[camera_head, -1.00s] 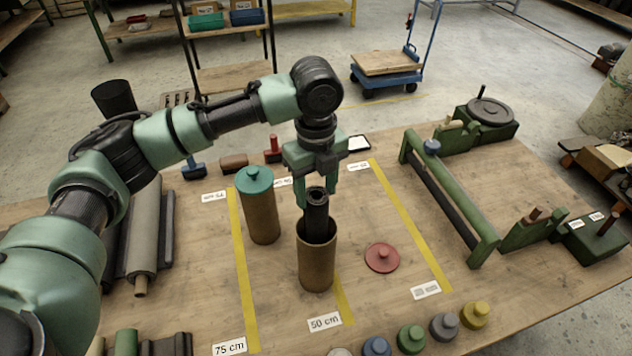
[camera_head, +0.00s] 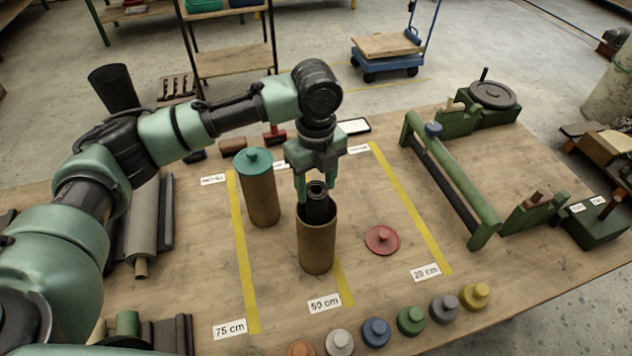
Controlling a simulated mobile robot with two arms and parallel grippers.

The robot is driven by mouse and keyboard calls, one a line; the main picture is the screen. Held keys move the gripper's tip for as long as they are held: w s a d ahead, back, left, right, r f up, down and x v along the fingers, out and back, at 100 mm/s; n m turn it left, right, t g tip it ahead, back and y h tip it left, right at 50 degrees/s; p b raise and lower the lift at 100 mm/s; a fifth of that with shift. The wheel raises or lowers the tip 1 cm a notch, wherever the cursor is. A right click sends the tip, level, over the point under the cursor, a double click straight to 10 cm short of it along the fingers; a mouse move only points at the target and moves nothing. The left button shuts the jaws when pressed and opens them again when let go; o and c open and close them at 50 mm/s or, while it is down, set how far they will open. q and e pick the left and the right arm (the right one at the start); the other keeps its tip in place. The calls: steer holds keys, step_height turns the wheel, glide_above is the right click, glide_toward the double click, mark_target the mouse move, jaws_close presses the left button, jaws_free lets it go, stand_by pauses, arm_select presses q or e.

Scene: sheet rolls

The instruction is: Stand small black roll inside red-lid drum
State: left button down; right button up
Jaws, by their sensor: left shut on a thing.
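The small black roll (camera_head: 318,206) stands upright with its lower part inside an open brown drum (camera_head: 316,248), and its top shows above the rim. My left gripper (camera_head: 316,192) points down over the drum and is shut on the roll's upper end. The roll's lower end is hidden by the drum wall. A red lid (camera_head: 382,240) with a knob lies flat on the table just right of the drum. My right gripper is not in view.
A brown drum with a teal lid (camera_head: 259,185) stands close behind-left of the open drum. Several coloured knobbed lids (camera_head: 411,320) line the front edge. A green roller frame (camera_head: 450,185) stands at right. Grey and black rolls (camera_head: 143,225) lie at left.

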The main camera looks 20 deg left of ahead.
arm_select(q)
steer(key=c, duration=0.5)
jaws_free()
steer(key=shift+r+b, duration=0.35)
steer(key=shift+r, duration=0.15)
step_height(320, 180, up, 7)
steer(key=shift+f+b, duration=0.1)
steer(key=shift+b, duration=0.8)
steer(key=shift+s, duration=0.1)
